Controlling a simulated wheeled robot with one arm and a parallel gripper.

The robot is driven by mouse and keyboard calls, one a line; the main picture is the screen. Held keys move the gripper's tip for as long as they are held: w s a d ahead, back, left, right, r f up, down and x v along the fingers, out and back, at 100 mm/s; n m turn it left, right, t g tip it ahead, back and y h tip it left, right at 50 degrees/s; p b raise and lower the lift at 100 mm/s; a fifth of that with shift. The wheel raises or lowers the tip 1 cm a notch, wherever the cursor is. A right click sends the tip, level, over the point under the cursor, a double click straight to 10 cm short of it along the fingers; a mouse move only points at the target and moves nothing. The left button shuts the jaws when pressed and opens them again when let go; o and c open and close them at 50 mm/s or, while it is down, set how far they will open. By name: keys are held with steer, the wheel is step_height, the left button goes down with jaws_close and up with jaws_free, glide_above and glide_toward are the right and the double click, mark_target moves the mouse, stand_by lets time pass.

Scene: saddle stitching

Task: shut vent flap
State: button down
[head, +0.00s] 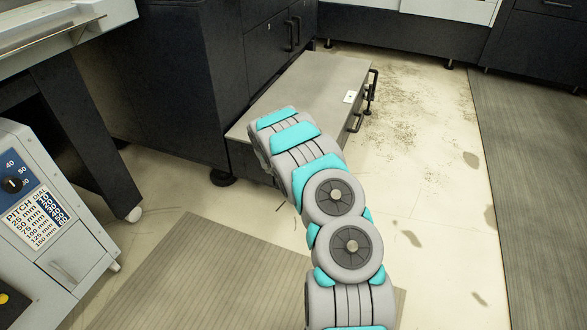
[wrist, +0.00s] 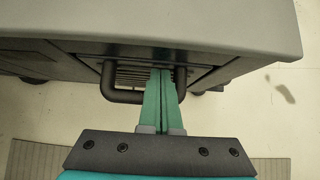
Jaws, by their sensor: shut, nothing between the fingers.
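In the wrist view, a slatted vent panel (wrist: 133,76), which looks like the vent flap, sits under the overhanging top of a low cabinet. A dark U-shaped bar handle (wrist: 122,97) stands out in front of it. My gripper (wrist: 163,72) is shut and empty, its green fingers pressed together. In the head view my arm hides the gripper and the flap.
The low grey-topped cabinet (head: 318,85) has handles on its right side and a small white plate on top. A machine with a pitch dial (head: 35,215) stands at left. Dark cabinets (head: 180,80) rise behind. The floor at right (head: 430,150) is clear, with stains.

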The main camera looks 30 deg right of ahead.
steer(key=shift+w+d+r, duration=0.4)
steer(key=shift+w+r, duration=0.15)
steer(key=shift+r, duration=0.35)
steer(key=s+a+r, duration=0.4)
steer(key=a, duration=0.1)
steer(key=shift+b, duration=0.4)
